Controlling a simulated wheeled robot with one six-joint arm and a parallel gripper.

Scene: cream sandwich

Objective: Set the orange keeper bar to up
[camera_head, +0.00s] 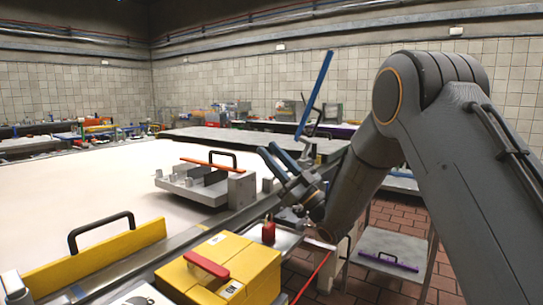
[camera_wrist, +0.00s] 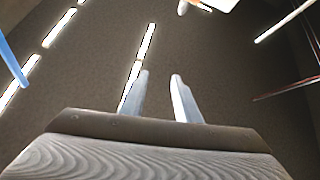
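The orange keeper bar (camera_head: 209,164) is a thin flat strip lying nearly level across the top of a grey metal fixture (camera_head: 192,188) on the pale table. A black loop handle (camera_head: 223,153) stands at the fixture's back. My gripper (camera_head: 269,149) is to the right of the fixture, apart from the bar, with its blue-grey fingers raised and pointing up and left. In the wrist view its two fingers (camera_wrist: 159,76) stand apart with nothing between them, against the ceiling and its lights. The bar is not visible in the wrist view.
A tilted blue bar (camera_head: 314,95) rises behind my gripper. Yellow boxes (camera_head: 240,262) with a red handle stand in front, near a small red object (camera_head: 268,231). A yellow block (camera_head: 95,258) with a black handle is at the left. The pale table is mostly clear.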

